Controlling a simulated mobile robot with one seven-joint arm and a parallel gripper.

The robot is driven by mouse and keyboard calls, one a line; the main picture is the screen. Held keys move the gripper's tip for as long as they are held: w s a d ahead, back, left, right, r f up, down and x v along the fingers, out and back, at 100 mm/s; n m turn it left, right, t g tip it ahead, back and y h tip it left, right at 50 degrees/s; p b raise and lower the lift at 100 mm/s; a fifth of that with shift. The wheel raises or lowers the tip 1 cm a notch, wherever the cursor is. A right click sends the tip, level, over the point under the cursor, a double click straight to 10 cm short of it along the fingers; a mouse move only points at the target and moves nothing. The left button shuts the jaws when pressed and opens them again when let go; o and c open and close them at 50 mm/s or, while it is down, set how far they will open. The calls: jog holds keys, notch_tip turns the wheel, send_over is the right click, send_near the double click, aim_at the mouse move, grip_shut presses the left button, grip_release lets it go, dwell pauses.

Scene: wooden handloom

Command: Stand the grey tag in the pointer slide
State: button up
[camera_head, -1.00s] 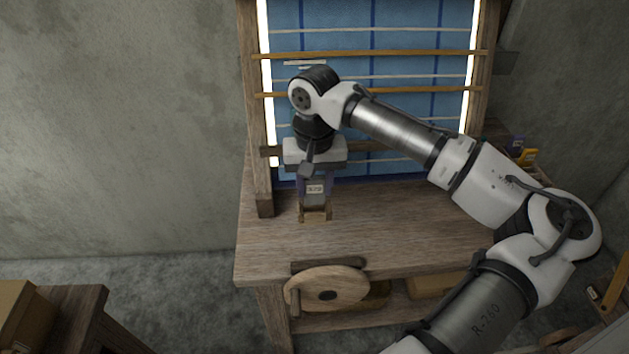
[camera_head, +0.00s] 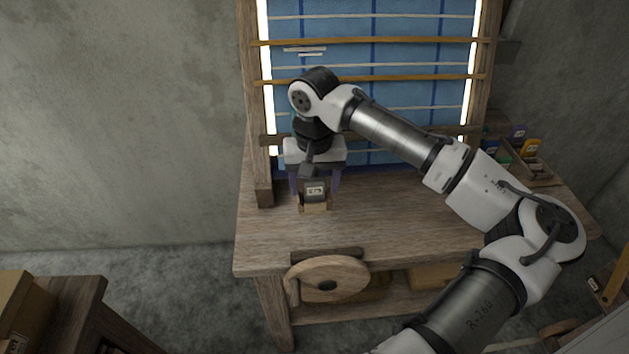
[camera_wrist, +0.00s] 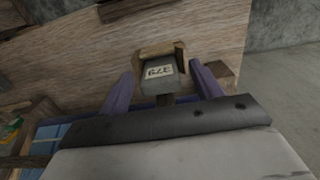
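The grey tag (camera_head: 314,188), with a pale number label, stands in the small wooden pointer slide (camera_head: 315,208) on the loom's bench. In the wrist view the tag (camera_wrist: 160,74) sits at the wooden slide (camera_wrist: 161,49), its label reading 379. How deeply it is seated cannot be told. My gripper (camera_head: 315,185) is open around the tag, one purple finger on each side. In the wrist view there are clear gaps between the tag and both fingers of my gripper (camera_wrist: 162,88).
The loom's blue cloth (camera_head: 400,100) and its wooden uprights rise just behind my gripper. A wooden wheel (camera_head: 327,279) hangs at the bench front. A tray (camera_head: 540,172) with several coloured tags stands at the right. The bench top (camera_head: 400,215) right of the slide is clear.

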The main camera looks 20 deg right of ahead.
notch_tip(320, 180, up, 14)
jog(key=b, duration=0.2)
dwell(0.5)
jog(key=shift+f, duration=0.1)
dwell(0.3)
